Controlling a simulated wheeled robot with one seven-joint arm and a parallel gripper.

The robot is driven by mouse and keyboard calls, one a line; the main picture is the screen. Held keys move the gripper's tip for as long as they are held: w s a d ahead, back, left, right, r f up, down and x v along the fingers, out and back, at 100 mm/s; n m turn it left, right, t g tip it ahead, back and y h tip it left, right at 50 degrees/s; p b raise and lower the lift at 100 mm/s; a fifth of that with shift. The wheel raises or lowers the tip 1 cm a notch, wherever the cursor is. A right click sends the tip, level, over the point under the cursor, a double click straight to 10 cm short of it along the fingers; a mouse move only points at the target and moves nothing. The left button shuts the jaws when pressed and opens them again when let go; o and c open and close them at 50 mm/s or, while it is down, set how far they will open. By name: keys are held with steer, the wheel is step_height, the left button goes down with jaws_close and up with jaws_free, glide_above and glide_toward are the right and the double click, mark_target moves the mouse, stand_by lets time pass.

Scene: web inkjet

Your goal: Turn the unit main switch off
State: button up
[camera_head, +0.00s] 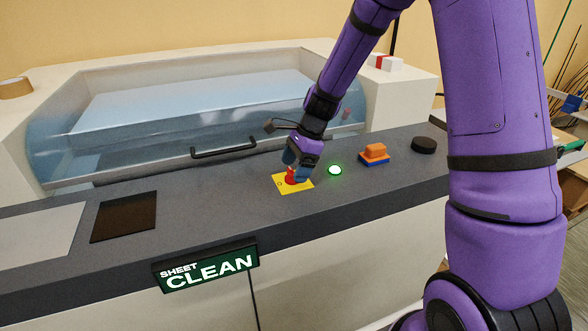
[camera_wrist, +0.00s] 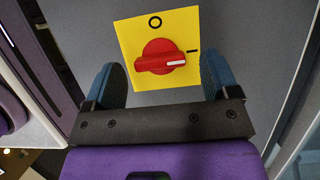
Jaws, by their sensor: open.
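The main switch is a red rotary knob (camera_wrist: 158,58) on a yellow plate (camera_wrist: 125,38), set in the grey console top. In the wrist view the plate has an O mark at its top and a line mark at its right. The knob's white pointer stripe faces right, toward the line mark. My gripper (camera_wrist: 163,82) is open, its two blue fingers on either side of the knob, apart from it in this view. In the head view the yellow plate (camera_head: 305,185) and red knob (camera_head: 291,176) are partly hidden by my gripper (camera_head: 297,172) above them.
A lit green lamp (camera_head: 335,170), an orange and blue block (camera_head: 374,153) and a black round piece (camera_head: 423,145) are right of the switch. A handled clear cover (camera_head: 150,145) lies behind. A lit SHEET CLEAN sign (camera_head: 207,267) hangs in front. A dark square (camera_head: 124,217) lies left.

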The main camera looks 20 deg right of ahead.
steer(key=shift+a+f, duration=0.2)
steer(key=shift+f, duration=0.3)
steer(key=c, duration=0.9)
